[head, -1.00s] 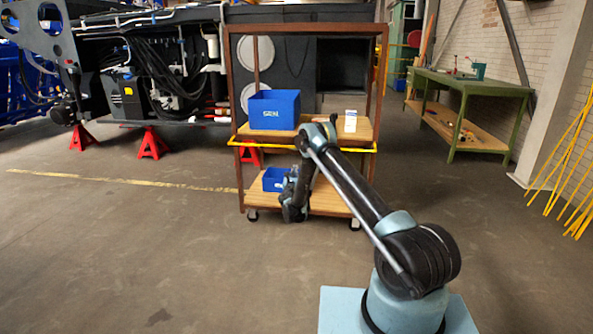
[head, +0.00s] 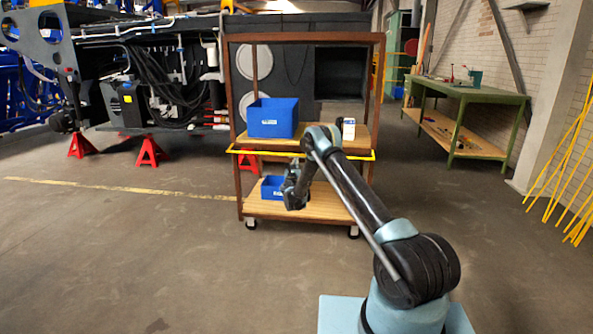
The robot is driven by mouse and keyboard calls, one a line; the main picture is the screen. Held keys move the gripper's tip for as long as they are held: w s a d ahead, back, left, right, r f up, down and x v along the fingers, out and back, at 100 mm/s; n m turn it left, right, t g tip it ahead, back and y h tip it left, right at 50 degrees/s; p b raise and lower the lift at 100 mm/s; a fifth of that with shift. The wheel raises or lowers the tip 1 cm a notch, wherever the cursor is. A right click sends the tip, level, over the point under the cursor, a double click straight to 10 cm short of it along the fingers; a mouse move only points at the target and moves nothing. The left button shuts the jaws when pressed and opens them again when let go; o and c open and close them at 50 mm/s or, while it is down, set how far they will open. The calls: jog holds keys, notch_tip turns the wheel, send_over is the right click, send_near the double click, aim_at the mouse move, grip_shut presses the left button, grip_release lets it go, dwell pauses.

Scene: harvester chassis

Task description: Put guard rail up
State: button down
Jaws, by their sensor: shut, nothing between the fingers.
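The guard rail (head: 262,153) is a thin yellow bar on the front of a brown trolley (head: 236,190). It runs level across the trolley's width, along the front edge of the upper wooden shelf (head: 230,139), with its ends bent back at the posts. My arm hides a short part of it right of the middle. My gripper (head: 293,203) hangs below the rail, in front of the lower shelf (head: 320,207). It is shut and empty, and looks apart from the rail; the exact depth gap is hard to tell.
A blue bin (head: 273,119) and a small white box (head: 348,129) stand on the upper shelf; a smaller blue bin (head: 271,187) is on the lower one. A green workbench (head: 470,97) stands right. Floor before the trolley is clear.

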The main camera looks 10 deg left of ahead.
jog(key=shift+s+r+g, duration=0.1)
jog(key=shift+r+g, duration=0.2)
dwell(0.4)
